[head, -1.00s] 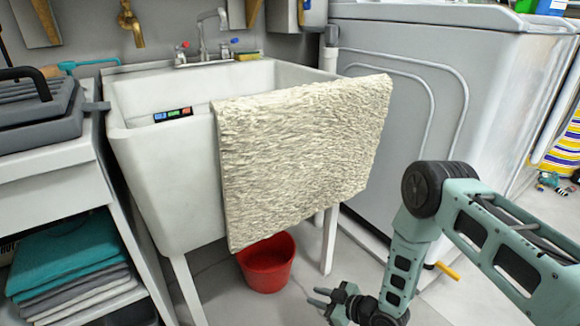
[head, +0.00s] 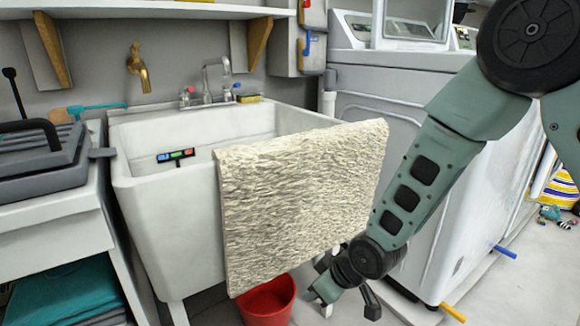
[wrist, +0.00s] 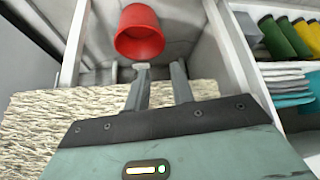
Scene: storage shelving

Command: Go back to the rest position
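My gripper (head: 342,296) is low in front of the sink, just right of the lower edge of the cream shaggy mat. In the wrist view my gripper (wrist: 160,72) has its two dark fingers apart with nothing held between them. The mat (head: 300,200) hangs over the front rim of the white sink (head: 160,230); it also shows in the wrist view (wrist: 40,125). My arm comes down from the upper right.
A red bucket (head: 268,302) stands on the floor under the sink, close to my gripper. A white washing machine (head: 440,110) stands to the right. A shelf unit (head: 55,220) with folded teal cloths (head: 65,290) is at the left. Open floor lies at the lower right.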

